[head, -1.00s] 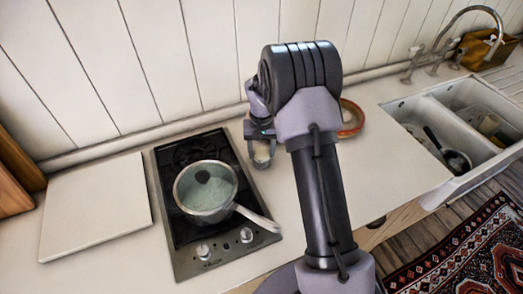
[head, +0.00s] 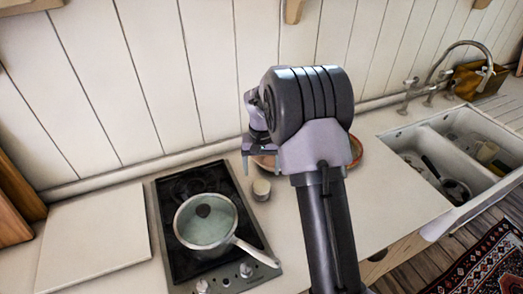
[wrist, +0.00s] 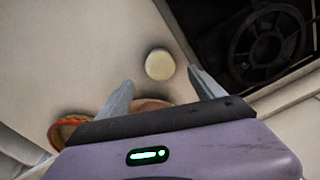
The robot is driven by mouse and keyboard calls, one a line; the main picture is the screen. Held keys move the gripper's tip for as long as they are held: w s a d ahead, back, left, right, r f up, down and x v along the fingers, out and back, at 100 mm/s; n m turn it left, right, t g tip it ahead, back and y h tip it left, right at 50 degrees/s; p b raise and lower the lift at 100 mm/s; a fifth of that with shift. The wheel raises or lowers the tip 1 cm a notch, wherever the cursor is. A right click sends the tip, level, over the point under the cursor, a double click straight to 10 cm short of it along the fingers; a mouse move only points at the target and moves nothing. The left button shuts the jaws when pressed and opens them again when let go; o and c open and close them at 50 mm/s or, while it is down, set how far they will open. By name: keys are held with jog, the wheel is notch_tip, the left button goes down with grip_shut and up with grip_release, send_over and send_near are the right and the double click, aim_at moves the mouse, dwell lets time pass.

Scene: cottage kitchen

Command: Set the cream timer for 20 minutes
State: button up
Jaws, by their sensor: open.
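The cream timer (head: 261,189) is a small round cylinder standing on the counter just right of the hob. In the wrist view the cream timer (wrist: 160,64) shows from above as a pale disc, beyond and between my fingertips. My gripper (head: 250,160) is open and empty, raised above the counter close to the timer and apart from it. The wrist view shows my gripper (wrist: 162,78) with both fingers spread. No dial marks on the timer can be read.
A lidded pan (head: 205,222) sits on the black hob (head: 168,200), its handle pointing right. A round reddish-rimmed dish (head: 356,150) stands partly behind my arm. A white board (head: 95,235) lies left of the hob. The double sink (head: 420,135) is at the right.

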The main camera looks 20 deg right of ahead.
notch_tip(320, 180, up, 10)
jog(key=p, duration=0.1)
jog(key=shift+p, duration=0.4)
jog(key=shift+f, duration=0.1)
jog(key=s+a+r+t+b, duration=0.25)
jog(key=s+a+b, duration=0.2)
jog(key=s, duration=0.35)
jog(key=s+a+r+t+b, duration=0.1)
jog(key=s+a+r+b, duration=0.25)
jog(key=s+a, duration=0.3)
jog(key=s+a+f+t+y+b, duration=0.1)
jog(key=s+a+f+b, duration=0.1)
jog(key=s, duration=0.5)
jog(key=s+a+f+t+y+b, duration=0.1)
jog(key=s+a+f+b, duration=0.1)
jog(key=s, duration=0.5)
notch_tip(320, 180, down, 2)
jog(key=shift+s+f+b, duration=0.2)
jog(key=shift+b, duration=0.55)
